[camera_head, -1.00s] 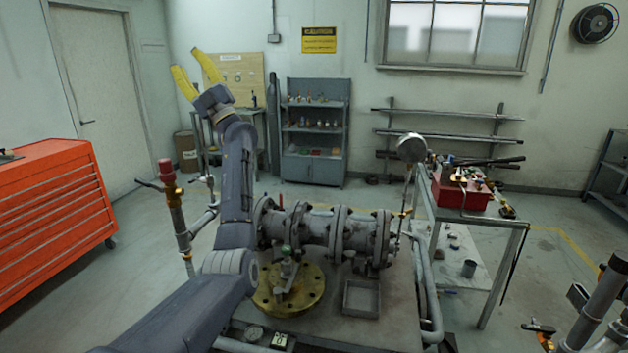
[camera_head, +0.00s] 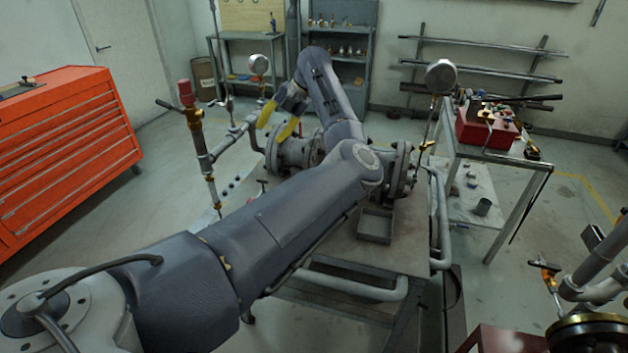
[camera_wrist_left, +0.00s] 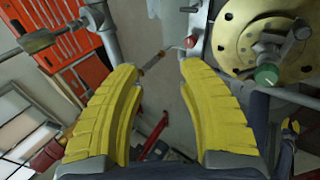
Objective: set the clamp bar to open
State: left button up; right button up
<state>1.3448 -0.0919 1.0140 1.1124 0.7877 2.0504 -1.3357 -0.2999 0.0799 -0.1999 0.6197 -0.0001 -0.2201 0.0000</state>
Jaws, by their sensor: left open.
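My left gripper (camera_head: 277,120) is open and empty, with its yellow fingers pointing down beside the flanged pipe (camera_head: 290,152). In the left wrist view the two fingers (camera_wrist_left: 160,75) are wide apart. A brass disc (camera_wrist_left: 235,30) with a green knob (camera_wrist_left: 266,74) lies to the right of the fingers there. A thin rod (camera_wrist_left: 153,63) and a small red-ended part (camera_wrist_left: 192,42) show beyond the gap between the fingertips. I cannot tell for sure which part is the clamp bar. In the head view my left arm hides the brass disc. My right gripper is not in view.
A valve pipe with a red top (camera_head: 187,92) stands left of the bench. An open grey tray (camera_head: 375,226) sits on the bench (camera_head: 345,250). A red toolbox (camera_head: 487,124) stands on a side table. An orange drawer cabinet (camera_head: 65,155) is at left.

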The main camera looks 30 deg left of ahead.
pick_arm(q)
jog(key=w+d+m+t+h, duration=0.3)
jog(key=w+d+h, duration=0.3)
jog(key=d, duration=0.6)
notch_tip(320, 180, down, 18)
jog(key=shift+d+r, duration=0.15)
jog(key=shift+c, duration=0.6)
grip_shut()
